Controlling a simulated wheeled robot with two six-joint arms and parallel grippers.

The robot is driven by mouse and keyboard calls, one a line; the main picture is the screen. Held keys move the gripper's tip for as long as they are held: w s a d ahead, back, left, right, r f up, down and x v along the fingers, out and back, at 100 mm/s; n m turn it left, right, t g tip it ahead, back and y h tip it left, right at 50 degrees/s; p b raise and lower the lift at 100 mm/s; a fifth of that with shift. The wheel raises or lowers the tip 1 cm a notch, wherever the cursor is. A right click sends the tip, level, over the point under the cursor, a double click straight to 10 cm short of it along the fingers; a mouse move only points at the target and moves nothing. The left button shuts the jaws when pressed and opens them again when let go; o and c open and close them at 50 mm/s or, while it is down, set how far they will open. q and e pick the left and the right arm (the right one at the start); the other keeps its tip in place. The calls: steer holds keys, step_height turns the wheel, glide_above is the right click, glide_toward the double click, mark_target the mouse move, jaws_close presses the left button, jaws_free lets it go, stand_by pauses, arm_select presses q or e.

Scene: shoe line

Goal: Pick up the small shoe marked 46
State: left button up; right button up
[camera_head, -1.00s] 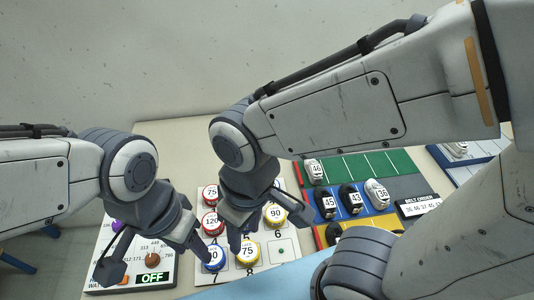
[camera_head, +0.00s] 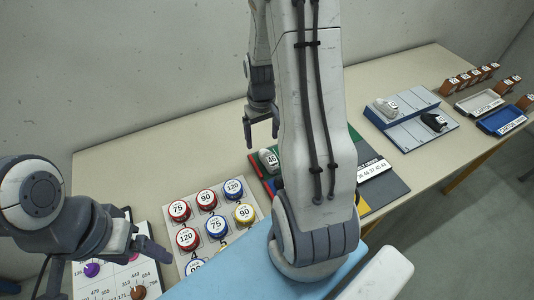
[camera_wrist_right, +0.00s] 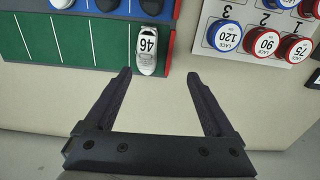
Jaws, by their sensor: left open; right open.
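The small shoe marked 46 (camera_head: 268,158) is pale grey-white and sits at the left end of the green strip of the shoe board in the head view. In the right wrist view the shoe (camera_wrist_right: 147,48) lies ahead of the fingers, on the green strip's edge, its label upside down. My right gripper (camera_head: 262,144) is open and empty, above and behind the shoe; in the right wrist view its fingers (camera_wrist_right: 160,80) are spread, with the shoe just beyond the tips. My left gripper (camera_head: 105,272) is open over the dial panel at the lower left.
A board with lace discs (camera_head: 208,215) stands left of the shoe board (camera_head: 385,190), which my right arm partly hides. A blue-grey tray (camera_head: 410,118) with shoes is further right. Bare table (camera_head: 150,160) lies behind the boards.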

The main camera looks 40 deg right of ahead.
mark_target(270, 156)
steer(key=shift+s+d+f+m, duration=0.2)
steer(key=shift+d+f, duration=0.2)
steer(key=shift+d, duration=0.2)
steer(key=shift+s+d+f+m, duration=0.1)
steer(key=shift+s+d+f, duration=0.1)
steer(key=shift+d+f, duration=0.3)
step_height(270, 156, down, 4)
steer(key=shift+d+r+p, duration=0.1)
steer(key=shift+r+p, duration=0.15)
steer(key=shift+p, duration=0.05)
steer(key=shift+w+f+p, duration=0.2)
steer(key=shift+f+p, duration=0.7)
steer(key=shift+f, duration=2.15)
jaws_close()
steer(key=shift+d+r, duration=0.1)
